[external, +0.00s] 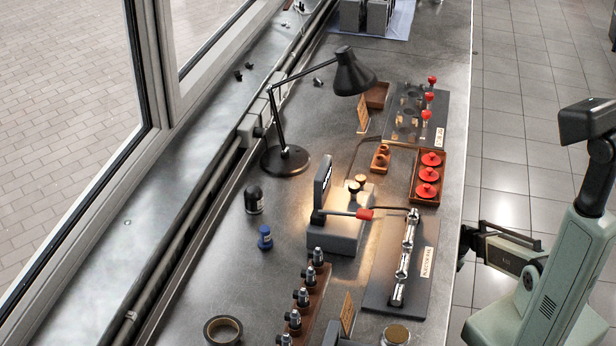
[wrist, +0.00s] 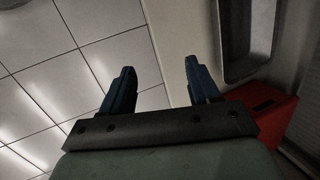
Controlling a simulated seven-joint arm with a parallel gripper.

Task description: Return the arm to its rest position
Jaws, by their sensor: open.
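My gripper (external: 462,246) is at the right edge of the bench in the external view, beyond the bench's edge over the tiled floor. In the wrist view my gripper (wrist: 158,88) shows two dark fingers spread apart with nothing between them. It points toward the floor and a pale surface with a dark recess. My pale green arm fills the right side of the external view. No held object shows in either view.
The bench (external: 215,290) carries a black lamp (external: 285,158), a grey fixture with a red-tipped lever (external: 340,230), a dark plate with a metal shaft (external: 402,262), and a tray of red-knobbed parts (external: 428,178). The tiled floor (external: 510,150) at right is clear. A red block (wrist: 272,112) shows in the wrist view.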

